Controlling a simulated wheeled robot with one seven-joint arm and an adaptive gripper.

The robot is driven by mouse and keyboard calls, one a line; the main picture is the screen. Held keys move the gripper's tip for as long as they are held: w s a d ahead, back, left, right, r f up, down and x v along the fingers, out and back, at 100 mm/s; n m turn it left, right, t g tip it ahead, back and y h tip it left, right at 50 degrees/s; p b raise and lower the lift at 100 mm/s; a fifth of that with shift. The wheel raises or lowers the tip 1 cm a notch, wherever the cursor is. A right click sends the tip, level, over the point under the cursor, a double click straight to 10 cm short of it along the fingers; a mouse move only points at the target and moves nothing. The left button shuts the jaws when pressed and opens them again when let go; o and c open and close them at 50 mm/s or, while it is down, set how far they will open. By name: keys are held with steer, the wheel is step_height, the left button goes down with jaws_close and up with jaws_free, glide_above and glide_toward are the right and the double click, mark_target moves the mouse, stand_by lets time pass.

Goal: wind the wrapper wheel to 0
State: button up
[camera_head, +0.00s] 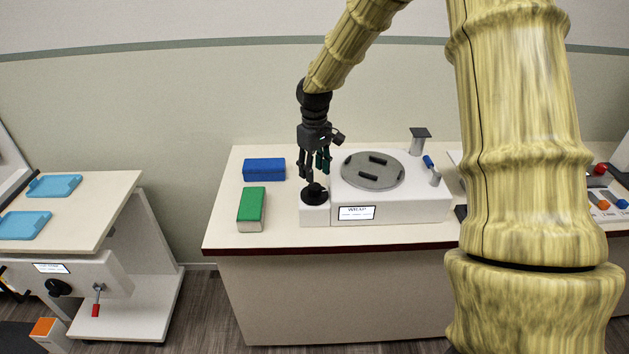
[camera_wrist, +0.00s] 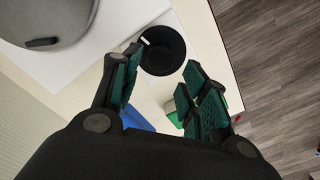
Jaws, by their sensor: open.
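The wrapper (camera_head: 402,205) is a white box on the counter with a label reading WRAP and a grey round turntable (camera_head: 373,170) on top. Its black wheel (camera_head: 314,194) sits on a lower white block at the box's left end. My gripper (camera_head: 315,172) points down just above the wheel. In the wrist view the black wheel (camera_wrist: 163,50) lies beyond and between the open fingertips (camera_wrist: 158,85), with nothing held. The wheel appears apart from the fingers. The small text under WRAP is too small to read.
A blue block (camera_head: 264,169) and a green block (camera_head: 251,208) lie left of the wheel. A grey post with a flat top (camera_head: 419,139) stands at the wrapper's back right. A separate bench (camera_head: 85,220) with blue trays is at the left. My arm hides part of the right counter.

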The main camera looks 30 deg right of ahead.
mark_target(314, 186)
steer(key=shift+f+p, duration=0.65)
steer(key=shift+f, duration=2.05)
steer(key=c, duration=0.8)
